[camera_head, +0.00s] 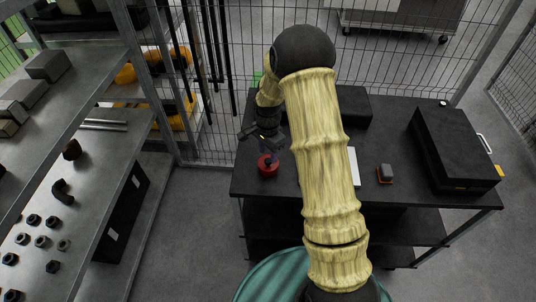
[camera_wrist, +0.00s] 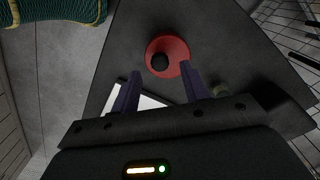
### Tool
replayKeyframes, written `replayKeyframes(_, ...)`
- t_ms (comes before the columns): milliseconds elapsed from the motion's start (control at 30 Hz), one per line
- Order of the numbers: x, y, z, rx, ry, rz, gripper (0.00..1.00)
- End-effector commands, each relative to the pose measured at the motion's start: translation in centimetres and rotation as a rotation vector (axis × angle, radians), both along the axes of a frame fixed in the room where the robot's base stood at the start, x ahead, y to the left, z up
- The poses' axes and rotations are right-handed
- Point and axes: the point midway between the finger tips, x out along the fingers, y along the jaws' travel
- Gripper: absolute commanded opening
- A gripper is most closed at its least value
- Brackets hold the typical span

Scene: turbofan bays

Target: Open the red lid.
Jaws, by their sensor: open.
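The red lid (camera_head: 268,166) is a round red disc with a black knob on top, near the left end of the dark table. In the wrist view the red lid (camera_wrist: 178,50) shows from above, its black knob (camera_wrist: 160,62) near its middle. My gripper (camera_head: 264,146) is just above and behind the lid in the head view. In the wrist view my gripper (camera_wrist: 162,80) has its two fingers apart with nothing between the tips. The lid lies just beyond the fingertips, with the right finger close to its lower edge. I cannot tell whether they touch.
The dark table (camera_head: 405,222) also bears a black case (camera_head: 452,150) at right, a small grey and orange block (camera_head: 385,174) and a white sheet (camera_head: 354,167) partly behind my arm. A metal shelf (camera_head: 95,150) stands at left. Wire mesh fencing (camera_head: 400,60) runs behind the table.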

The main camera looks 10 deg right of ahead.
Motion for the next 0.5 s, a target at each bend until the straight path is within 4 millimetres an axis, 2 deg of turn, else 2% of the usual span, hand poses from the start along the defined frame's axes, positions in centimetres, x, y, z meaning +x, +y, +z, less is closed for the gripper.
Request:
replayKeyframes(200, 0.0, 0.0, -2.5, 0.0, 0.002, -0.001, 0.45)
replayKeyframes(500, 0.0, 0.0, -3.2, 0.0, -0.001, 0.0, 0.45)
